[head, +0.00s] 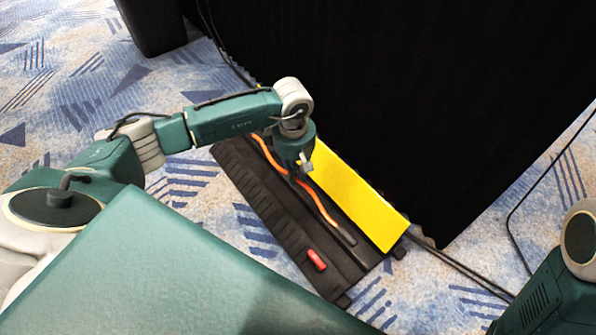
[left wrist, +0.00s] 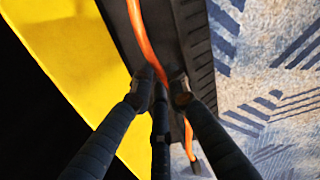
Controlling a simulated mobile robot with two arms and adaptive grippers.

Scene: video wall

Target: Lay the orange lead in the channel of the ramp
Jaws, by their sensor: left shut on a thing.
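A black cable ramp (head: 265,215) lies on the carpet with its yellow lid (head: 350,195) raised along the far side. The orange lead (head: 318,202) runs lengthwise over the ramp beside the lid and has a black end (head: 347,237). My left gripper (head: 303,174) points down over the lead, near the lid. In the left wrist view its fingers (left wrist: 162,88) are closed around the orange lead (left wrist: 141,35), and the lead's black end (left wrist: 196,166) shows beyond them. I cannot tell how deep the lead sits in the channel. My right gripper is out of view.
A small red object (head: 316,260) lies on the ramp's near side. A black curtain (head: 420,90) stands right behind the lid. Black cables (head: 460,270) run from the ramp's right end across the carpet. Patterned carpet (head: 60,85) is open at the left.

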